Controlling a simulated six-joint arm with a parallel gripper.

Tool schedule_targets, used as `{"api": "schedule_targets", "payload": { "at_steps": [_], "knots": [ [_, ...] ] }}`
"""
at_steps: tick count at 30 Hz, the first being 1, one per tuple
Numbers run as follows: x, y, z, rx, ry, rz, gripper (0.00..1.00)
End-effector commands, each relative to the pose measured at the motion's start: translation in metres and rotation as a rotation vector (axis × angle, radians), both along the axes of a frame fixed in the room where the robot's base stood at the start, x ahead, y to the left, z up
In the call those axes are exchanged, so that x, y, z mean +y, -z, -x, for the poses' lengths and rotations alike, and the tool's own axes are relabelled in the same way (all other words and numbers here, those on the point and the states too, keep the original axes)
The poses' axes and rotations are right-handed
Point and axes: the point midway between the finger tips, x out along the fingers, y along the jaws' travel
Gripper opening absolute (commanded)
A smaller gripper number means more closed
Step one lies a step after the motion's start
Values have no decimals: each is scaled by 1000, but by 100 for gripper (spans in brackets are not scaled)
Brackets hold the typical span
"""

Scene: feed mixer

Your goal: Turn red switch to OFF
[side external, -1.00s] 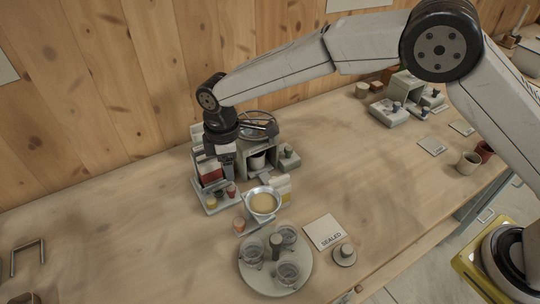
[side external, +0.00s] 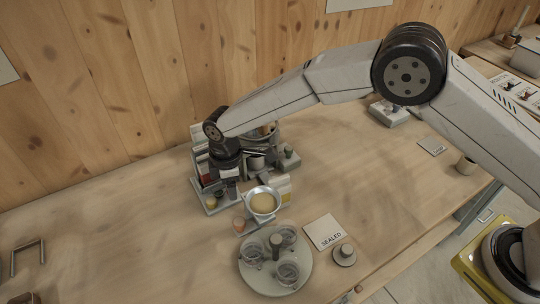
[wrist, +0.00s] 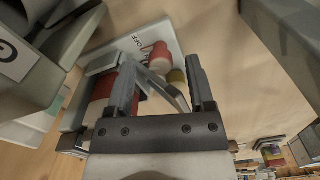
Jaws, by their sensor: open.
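The red switch (wrist: 158,54) is a short red knob with a paler end, on a light panel (wrist: 118,45) marked OFF beside it. In the wrist view it lies just past and between my fingertips. My gripper (wrist: 162,70) is open, with one finger on each side of the switch's line; contact is not visible. In the side view my gripper (side external: 230,190) points down over the panel's right part and hides the red switch.
A bowl of yellowish feed (side external: 263,203) stands close to the right of the panel. A round tray (side external: 296,281) with glass cups sits in front, beside a SEALED card (side external: 325,232). The table's left side is mostly clear.

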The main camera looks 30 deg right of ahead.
Motion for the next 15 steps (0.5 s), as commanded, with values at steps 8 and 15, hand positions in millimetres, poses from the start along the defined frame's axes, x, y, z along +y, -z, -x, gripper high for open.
{"api": "schedule_targets", "payload": {
  "at_steps": [8, 15],
  "knots": [
    [0, 7, 0, 0, 0, 0, 69],
    [0, 7, 0, 0, 0, 0, 34]
  ]
}}
